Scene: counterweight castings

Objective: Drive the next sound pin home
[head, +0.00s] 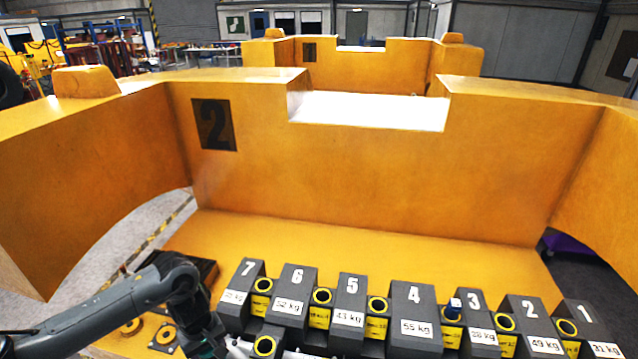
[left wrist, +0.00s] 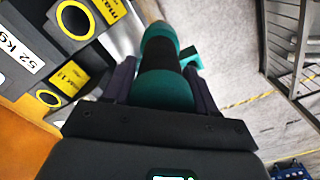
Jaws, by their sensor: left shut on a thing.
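My left gripper (head: 207,345) is at the lower left of the head view, beside the left end of the weight row. In the left wrist view the gripper (left wrist: 162,85) is shut on a teal-and-black tool (left wrist: 160,55) with a rounded body. A pin (head: 454,305) with a blue-and-white top stands in the yellow holder between weights 4 and 3. Other yellow-ringed holes, such as those by weight 7 (head: 240,290) and weight 6 (head: 290,297), look dark and empty. Whether the pin is sound cannot be told. My right gripper is out of view.
Dark numbered weights fill the front edge of a big orange casting (head: 370,180) marked 2, whose walls rise behind them. The orange floor behind the weights is clear.

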